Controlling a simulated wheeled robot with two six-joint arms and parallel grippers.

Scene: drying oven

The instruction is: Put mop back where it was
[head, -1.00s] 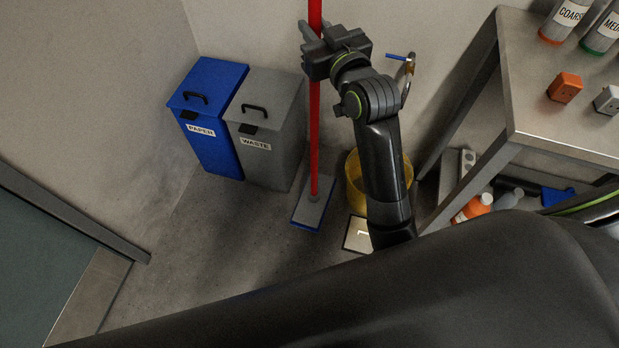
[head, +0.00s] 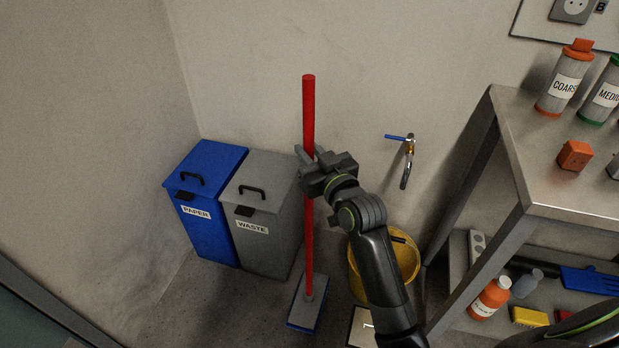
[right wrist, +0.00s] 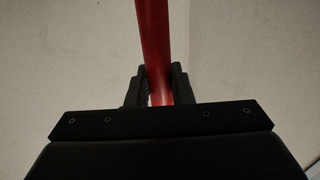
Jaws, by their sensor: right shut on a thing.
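The mop (head: 308,115) has a red handle and a flat grey and blue head (head: 306,303). It stands nearly upright in the head view, its head low at the floor beside the grey bin. Whether the head touches the floor I cannot tell for sure. My right gripper (head: 309,160) is shut on the red handle below its top end. In the right wrist view the handle (right wrist: 156,50) runs between the two fingers (right wrist: 160,88). My left gripper is not in view.
A blue PAPER bin (head: 206,218) and a grey WASTE bin (head: 264,240) stand left of the mop. A yellow bucket (head: 405,257) is right of it, under a wall tap (head: 408,160). A metal table (head: 540,170) with bottles and a lower shelf stands at right.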

